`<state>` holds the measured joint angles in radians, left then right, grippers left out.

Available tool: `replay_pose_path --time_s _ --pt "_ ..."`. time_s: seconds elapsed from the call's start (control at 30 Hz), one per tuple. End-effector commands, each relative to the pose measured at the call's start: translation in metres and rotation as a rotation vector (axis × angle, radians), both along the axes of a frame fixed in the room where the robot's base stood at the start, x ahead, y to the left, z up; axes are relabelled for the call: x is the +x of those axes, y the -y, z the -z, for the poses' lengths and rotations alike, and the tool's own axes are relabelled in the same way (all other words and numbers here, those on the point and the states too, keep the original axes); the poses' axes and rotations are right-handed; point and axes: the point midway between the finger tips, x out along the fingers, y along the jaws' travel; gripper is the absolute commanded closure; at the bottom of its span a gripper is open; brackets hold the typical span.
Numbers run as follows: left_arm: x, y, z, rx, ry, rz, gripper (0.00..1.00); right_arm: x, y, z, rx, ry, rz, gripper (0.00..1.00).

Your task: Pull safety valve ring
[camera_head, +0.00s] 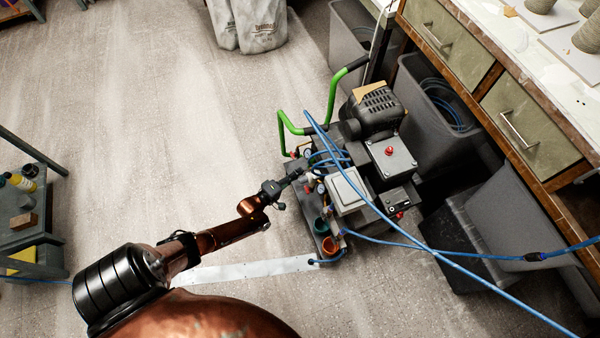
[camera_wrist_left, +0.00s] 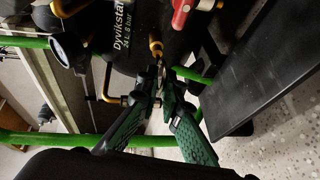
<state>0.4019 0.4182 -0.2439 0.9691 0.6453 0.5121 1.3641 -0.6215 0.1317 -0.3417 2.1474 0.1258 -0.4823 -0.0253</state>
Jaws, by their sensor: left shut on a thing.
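The compressor (camera_head: 372,160) stands on the floor right of centre in the head view, with a green handle (camera_head: 290,126) at its side. My left arm reaches in from the left, and its gripper (camera_head: 300,174) is at the compressor's near side, by the gauges and fittings. In the left wrist view the two green-padded fingers of this gripper (camera_wrist_left: 161,84) are closed together at the tips beside a brass fitting (camera_wrist_left: 156,47) on the black tank (camera_wrist_left: 122,50). They are shut on a small ring at that fitting, which the fingertips mostly hide. My right gripper is not in view.
A gauge (camera_wrist_left: 64,48) and a red-handled part (camera_wrist_left: 184,12) are close to the fingers in the wrist view. Blue hoses (camera_head: 440,255) cross over the compressor to the right. Grey bins (camera_head: 425,120) and a workbench (camera_head: 520,110) stand behind it. The floor at left is mostly clear.

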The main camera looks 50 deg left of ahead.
Motion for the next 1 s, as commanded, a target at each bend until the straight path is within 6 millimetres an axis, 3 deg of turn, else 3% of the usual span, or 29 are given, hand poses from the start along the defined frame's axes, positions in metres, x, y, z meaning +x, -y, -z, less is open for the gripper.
replay_pose_path --time_s 0.03,0.17,0.2,0.37,0.67,0.87,1.0 --pt "-0.006 0.000 0.008 -0.002 -0.016 -0.002 1.00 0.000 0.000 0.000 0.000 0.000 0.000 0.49" --pt "-0.007 -0.001 0.009 -0.003 -0.018 -0.003 1.00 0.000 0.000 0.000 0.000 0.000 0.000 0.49" --pt "-0.008 -0.001 0.009 -0.002 -0.018 -0.004 0.91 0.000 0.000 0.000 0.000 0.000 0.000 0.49" --pt "-0.006 -0.001 0.008 -0.003 -0.016 -0.003 0.80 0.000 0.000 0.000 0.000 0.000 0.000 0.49" --pt "-0.005 0.000 0.004 -0.003 -0.009 -0.002 0.80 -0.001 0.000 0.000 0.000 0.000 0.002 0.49" --pt "-0.026 -0.001 0.001 -0.003 -0.009 -0.003 0.80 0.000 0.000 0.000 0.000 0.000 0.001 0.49" --pt "-0.055 -0.001 -0.004 -0.003 -0.011 -0.004 0.80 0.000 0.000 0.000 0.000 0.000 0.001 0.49"
